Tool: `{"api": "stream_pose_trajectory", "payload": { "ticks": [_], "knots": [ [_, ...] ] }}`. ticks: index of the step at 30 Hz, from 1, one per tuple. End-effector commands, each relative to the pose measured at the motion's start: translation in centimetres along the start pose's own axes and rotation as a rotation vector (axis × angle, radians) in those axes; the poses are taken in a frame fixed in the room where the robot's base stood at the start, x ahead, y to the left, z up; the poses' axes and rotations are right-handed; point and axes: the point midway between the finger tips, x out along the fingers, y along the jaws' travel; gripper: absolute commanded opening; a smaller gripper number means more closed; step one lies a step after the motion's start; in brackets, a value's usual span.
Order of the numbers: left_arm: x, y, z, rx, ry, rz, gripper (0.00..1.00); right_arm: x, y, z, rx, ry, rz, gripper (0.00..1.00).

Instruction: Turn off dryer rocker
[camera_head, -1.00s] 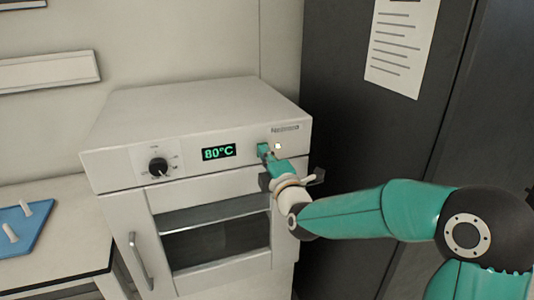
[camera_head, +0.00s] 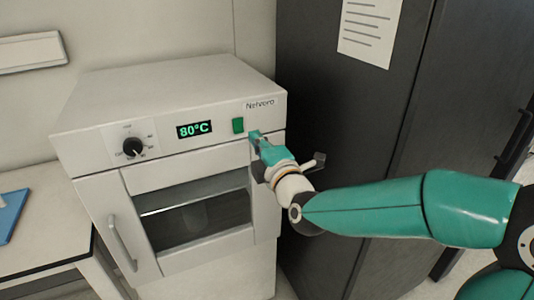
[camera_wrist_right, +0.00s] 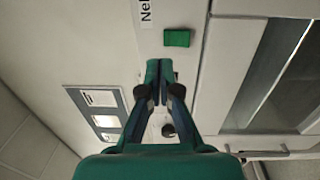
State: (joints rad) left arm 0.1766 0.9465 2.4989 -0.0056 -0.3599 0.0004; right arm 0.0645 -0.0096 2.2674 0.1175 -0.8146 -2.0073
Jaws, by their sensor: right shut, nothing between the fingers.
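The dryer (camera_head: 168,125) is a white cabinet with a dark window, a black knob (camera_head: 134,147) and a green display (camera_head: 194,129) reading 80°C. Its green rocker (camera_head: 238,125) sits right of the display and is fully visible. The rocker also shows in the right wrist view (camera_wrist_right: 177,38), just beyond my fingertips. My right gripper (camera_head: 254,137) is shut and empty, just right of and below the rocker, with a small gap to it in the wrist view. It also shows in the wrist view (camera_wrist_right: 159,66). My left gripper is not in view.
A dark cabinet (camera_head: 335,130) with a paper sheet (camera_head: 370,28) stands close on the right of the dryer. A bench (camera_head: 40,225) with a blue mat (camera_head: 10,214) is at the left. A door handle (camera_head: 122,243) sticks out from the dryer's front.

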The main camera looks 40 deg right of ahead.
Motion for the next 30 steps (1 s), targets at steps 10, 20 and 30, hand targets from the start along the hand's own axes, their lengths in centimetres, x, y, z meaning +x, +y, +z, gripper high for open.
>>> {"api": "stream_pose_trajectory", "payload": {
  "ticks": [10,20,30],
  "knots": [
    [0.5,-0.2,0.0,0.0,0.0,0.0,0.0,-4.6,0.9,-0.2,0.0,0.004,0.002,0.0],
    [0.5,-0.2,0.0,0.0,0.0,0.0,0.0,-5.0,1.0,-0.2,0.0,0.003,0.001,0.0],
    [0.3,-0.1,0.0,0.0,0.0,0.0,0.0,-4.7,0.7,-0.1,-0.002,0.002,-0.011,0.0]
  ]
}}
